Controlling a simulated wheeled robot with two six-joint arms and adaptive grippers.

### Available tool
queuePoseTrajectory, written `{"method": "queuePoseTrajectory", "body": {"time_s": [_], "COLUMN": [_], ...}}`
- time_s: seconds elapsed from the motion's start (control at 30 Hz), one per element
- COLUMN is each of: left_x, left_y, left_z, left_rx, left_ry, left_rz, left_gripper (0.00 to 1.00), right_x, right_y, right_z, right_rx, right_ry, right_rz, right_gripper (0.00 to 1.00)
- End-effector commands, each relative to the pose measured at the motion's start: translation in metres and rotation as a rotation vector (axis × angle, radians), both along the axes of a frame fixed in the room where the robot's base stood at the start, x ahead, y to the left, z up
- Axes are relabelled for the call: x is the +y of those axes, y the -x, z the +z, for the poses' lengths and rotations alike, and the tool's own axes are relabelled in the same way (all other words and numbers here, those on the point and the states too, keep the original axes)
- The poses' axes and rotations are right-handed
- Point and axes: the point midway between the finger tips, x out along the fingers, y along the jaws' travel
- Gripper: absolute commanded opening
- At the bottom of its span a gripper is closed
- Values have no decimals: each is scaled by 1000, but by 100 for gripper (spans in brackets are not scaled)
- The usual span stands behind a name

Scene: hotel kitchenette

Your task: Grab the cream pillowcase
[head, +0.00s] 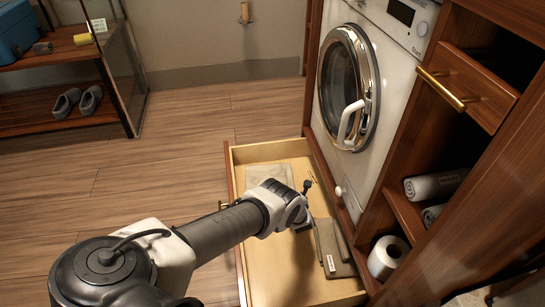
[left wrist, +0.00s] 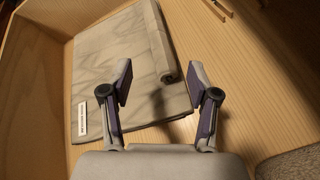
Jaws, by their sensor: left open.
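The cream pillowcase (head: 268,175) lies folded flat in the far part of the open drawer in the head view. In the left wrist view, a pale marbled folded cloth, which looks like the cream pillowcase (left wrist: 120,65), has a small white label at its left edge and a rolled or folded strip along its right side. My left gripper (head: 298,213) reaches down into the drawer near it. Its fingers (left wrist: 161,82) are apart and empty, over the right edge of the cloth. Contact cannot be told. My right gripper is not in view.
A grey-brown folded cloth (head: 331,248) with a label lies nearer in the drawer (head: 285,285). The drawer walls surround the gripper. A washing machine (head: 375,80) stands behind to the right. Rolled towels (head: 433,186) and a white roll (head: 387,257) sit in cubbies.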

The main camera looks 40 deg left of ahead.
Motion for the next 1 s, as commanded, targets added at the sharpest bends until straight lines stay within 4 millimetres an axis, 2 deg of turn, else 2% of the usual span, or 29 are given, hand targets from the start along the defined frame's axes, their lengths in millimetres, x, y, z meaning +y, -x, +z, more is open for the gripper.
{"method": "queuePoseTrajectory", "body": {"time_s": [0.03, 0.1, 0.2, 0.47, 0.73, 0.83, 1.0], "left_x": [5, 10, 14, 33, 59, 64, 65], "left_y": [-9, -16, -22, -41, -67, -72, -73], "left_z": [-12, -10, -9, -21, -36, -34, -30], "left_rx": [-115, -237, -321, -331, -329, -328, -326], "left_ry": [75, 162, 223, 230, 228, 228, 228], "left_rz": [78, 160, 214, 220, 219, 218, 216], "left_gripper": [60, 60, 60, 60, 60, 60, 60], "right_x": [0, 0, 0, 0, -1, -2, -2], "right_y": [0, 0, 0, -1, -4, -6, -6], "right_z": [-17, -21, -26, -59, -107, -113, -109], "right_rx": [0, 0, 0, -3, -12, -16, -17], "right_ry": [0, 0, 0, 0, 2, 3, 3], "right_rz": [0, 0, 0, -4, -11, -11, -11], "right_gripper": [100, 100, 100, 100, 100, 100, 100]}}
